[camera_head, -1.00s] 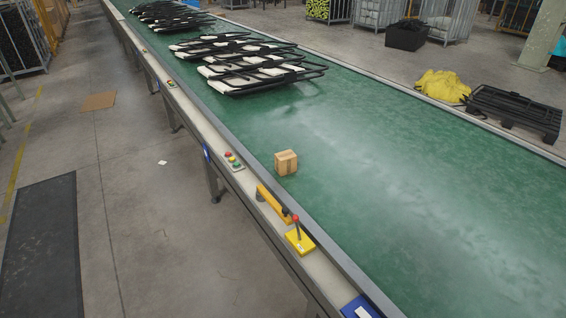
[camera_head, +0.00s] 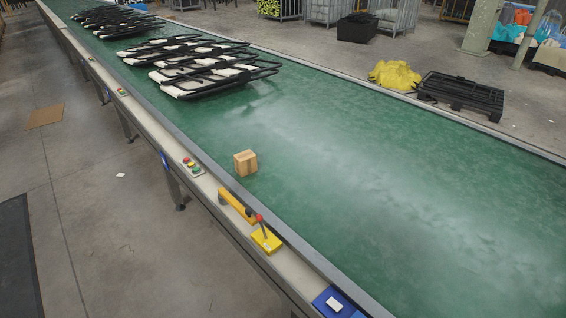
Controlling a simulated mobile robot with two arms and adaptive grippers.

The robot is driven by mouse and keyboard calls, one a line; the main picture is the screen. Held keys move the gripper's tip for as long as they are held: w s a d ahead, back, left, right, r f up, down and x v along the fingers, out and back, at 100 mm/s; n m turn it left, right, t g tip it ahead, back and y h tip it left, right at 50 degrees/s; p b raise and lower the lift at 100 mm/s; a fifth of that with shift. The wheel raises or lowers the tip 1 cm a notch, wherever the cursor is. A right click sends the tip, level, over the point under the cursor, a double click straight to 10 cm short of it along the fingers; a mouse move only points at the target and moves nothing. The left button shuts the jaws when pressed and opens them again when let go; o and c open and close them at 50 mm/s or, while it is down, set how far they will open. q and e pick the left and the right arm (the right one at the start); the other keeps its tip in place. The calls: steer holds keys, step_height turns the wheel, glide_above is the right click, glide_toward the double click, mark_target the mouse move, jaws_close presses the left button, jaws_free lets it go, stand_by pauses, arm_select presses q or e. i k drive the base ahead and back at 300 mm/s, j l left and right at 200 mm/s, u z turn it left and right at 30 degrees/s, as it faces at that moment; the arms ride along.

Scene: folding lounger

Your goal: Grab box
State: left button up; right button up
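A small brown cardboard box (camera_head: 245,163) sits upright on the green conveyor belt (camera_head: 340,180), close to the belt's near-left rail. Nothing touches it. Neither of my grippers shows in the head view.
Folded black-and-white loungers (camera_head: 200,68) lie farther up the belt. On the near rail are a button panel (camera_head: 191,166), a yellow bracket (camera_head: 237,205), a yellow lever box (camera_head: 266,239) and a blue box (camera_head: 338,304). A black pallet (camera_head: 462,93) and yellow cloth (camera_head: 395,75) lie beyond.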

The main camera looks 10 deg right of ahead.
mark_target(245, 162)
steer(key=i+j+z, duration=0.2)
steer(key=z, duration=0.25)
steer(key=i+j+z, duration=0.1)
steer(key=j+z, duration=0.15)
steer(key=z, duration=0.2)
steer(key=i+j+z, duration=0.1)
steer(key=j+z, duration=0.35)
steer(key=l, duration=0.15)
